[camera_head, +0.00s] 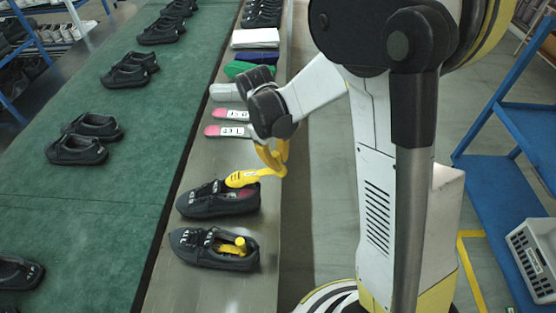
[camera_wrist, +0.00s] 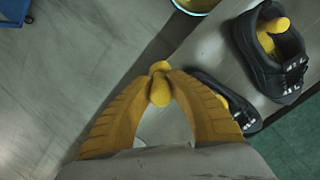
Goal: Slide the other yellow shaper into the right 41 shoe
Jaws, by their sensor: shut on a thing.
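My gripper (camera_head: 272,158) has yellow fingers shut on the knob end of a yellow shaper (camera_head: 243,177). The shaper points left, over the opening of a black laced shoe (camera_head: 215,199) on the metal strip. I cannot tell whether it touches the shoe. In the wrist view the fingers meet on the shaper's rounded knob (camera_wrist: 160,90), and the right finger hides much of that shoe (camera_wrist: 246,118). Nearer the front lies a second black shoe (camera_head: 200,248), with another yellow shaper (camera_head: 240,246) in its opening; this shoe also shows in the wrist view (camera_wrist: 245,40).
Labelled insoles with pink ends (camera_head: 215,131) lie behind the shoes, then a green item (camera_head: 238,69) and folded cloths. A green belt (camera_head: 95,190) with black shoe pairs runs along the left. A blue rack with a grey crate (camera_head: 538,262) stands right.

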